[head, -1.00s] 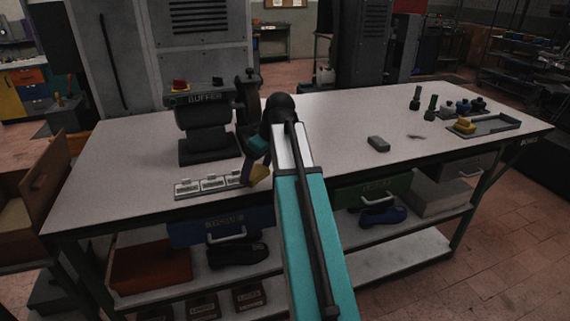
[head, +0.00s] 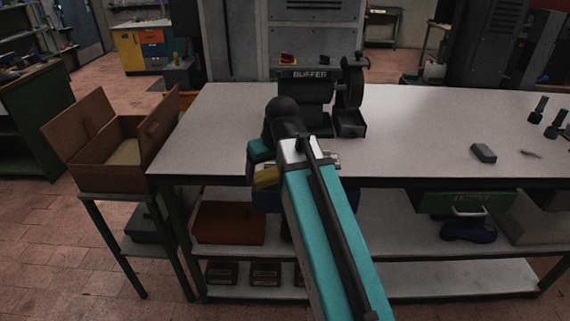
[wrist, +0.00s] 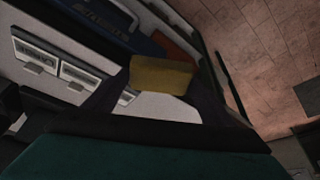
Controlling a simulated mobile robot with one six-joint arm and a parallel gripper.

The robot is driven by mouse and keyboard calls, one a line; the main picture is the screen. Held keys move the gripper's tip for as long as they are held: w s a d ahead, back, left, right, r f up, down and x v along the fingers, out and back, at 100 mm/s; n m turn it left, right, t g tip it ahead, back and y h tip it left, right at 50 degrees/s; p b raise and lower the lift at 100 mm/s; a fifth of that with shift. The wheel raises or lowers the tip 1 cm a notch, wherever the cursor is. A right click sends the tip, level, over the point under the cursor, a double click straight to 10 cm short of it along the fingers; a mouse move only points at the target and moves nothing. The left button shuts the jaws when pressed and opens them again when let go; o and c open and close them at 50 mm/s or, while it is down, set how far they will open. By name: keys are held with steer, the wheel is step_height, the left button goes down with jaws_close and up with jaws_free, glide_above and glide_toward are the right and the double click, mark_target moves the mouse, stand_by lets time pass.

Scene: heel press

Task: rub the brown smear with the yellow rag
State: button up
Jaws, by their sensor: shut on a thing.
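My gripper (head: 262,174) is shut on a yellow piece of cloth, the yellow rag (head: 266,178), near the front edge of the workbench. In the wrist view the yellow rag (wrist: 162,75) sticks out between the dark fingers as a flat, roughly rectangular patch.
The buffer machine (head: 305,100) stands at the back of the workbench (head: 420,125). An open brown box (head: 110,150) on a stand is at left. The middle bench top is clear.

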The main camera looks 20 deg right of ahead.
steer(key=shift+s+a+m, duration=0.1)
steer(key=shift+s+m, duration=0.1)
steer(key=shift+m, duration=0.3)
steer(key=shift+d+m+h, duration=0.25)
steer(key=shift+m+h, duration=0.25)
steer(key=shift+m, duration=0.2)
steer(key=shift+d, duration=0.1)
